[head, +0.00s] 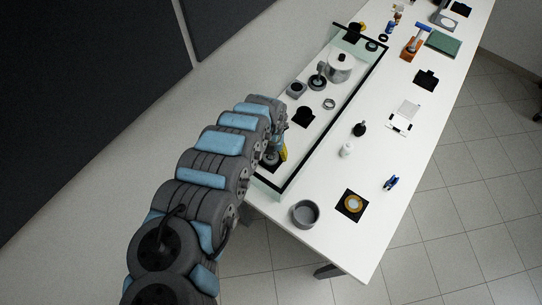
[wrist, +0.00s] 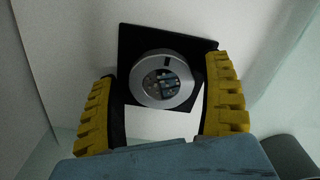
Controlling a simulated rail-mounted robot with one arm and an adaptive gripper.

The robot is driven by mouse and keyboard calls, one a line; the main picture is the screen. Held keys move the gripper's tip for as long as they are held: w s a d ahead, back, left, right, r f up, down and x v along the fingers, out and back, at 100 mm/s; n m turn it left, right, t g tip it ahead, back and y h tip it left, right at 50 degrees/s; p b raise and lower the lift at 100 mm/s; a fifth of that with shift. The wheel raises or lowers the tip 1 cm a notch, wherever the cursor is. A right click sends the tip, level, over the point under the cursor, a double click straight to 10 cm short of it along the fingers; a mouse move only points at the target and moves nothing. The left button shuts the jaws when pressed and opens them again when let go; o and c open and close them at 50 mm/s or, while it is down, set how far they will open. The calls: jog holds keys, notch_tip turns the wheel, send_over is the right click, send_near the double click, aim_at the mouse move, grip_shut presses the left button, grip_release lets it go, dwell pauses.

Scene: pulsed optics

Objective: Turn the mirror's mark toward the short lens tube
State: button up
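The mirror (wrist: 163,80) is a round silver mount with reflective glass, standing on a black square pad (wrist: 130,42) in the wrist view. A short dark mark (wrist: 166,61) is on its rim, at the top of the ring in that view. My gripper (wrist: 161,72) is open, with one yellow finger on each side of the mirror and gaps showing between. In the head view my gripper (head: 282,152) is low at the near end of the black-framed glass enclosure, and my arm hides the mirror. I cannot tell which part is the short lens tube.
Outside stand a grey bowl (head: 305,214) and a white bottle (head: 346,150).

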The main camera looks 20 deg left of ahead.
jog(key=shift+o, duration=0.3)
jog(key=shift+r, duration=0.15)
notch_tip(320, 180, up, 12)
dwell(0.7)
dwell(0.5)
